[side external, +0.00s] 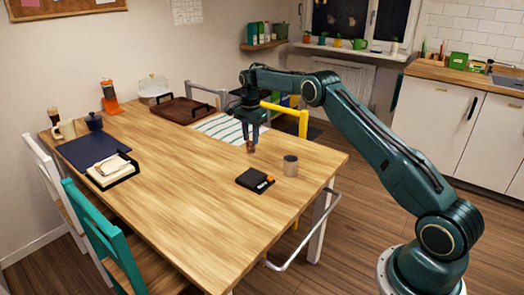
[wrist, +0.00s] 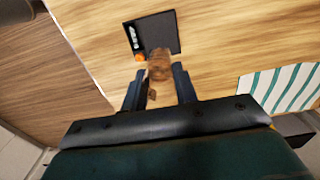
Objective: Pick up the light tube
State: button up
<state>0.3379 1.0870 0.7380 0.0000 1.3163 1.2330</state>
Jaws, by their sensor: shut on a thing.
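My gripper (side external: 251,139) points down above the table's right part, with a small brown thing (side external: 251,147) between its fingertips. In the wrist view my gripper (wrist: 160,85) is shut on this brown thing (wrist: 159,65), which is short, rounded and mottled, with a smaller lump at its near side. It looks held above the tabletop. I cannot tell for sure whether it is the light tube. An upright grey cylinder (side external: 290,166) stands on the table, to the right of my gripper and apart from it.
A flat black case (side external: 255,180) with an orange part lies just in front of my gripper. A striped cloth (side external: 218,127) and a brown tray (side external: 182,110) lie behind. A yellow chair (side external: 303,122) stands at the far edge. The table's middle (side external: 185,165) is clear.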

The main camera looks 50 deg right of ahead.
notch_tip(320, 180, up, 10)
jog(key=shift+f, duration=0.25)
jog(key=shift+a, duration=0.15)
dwell(0.7)
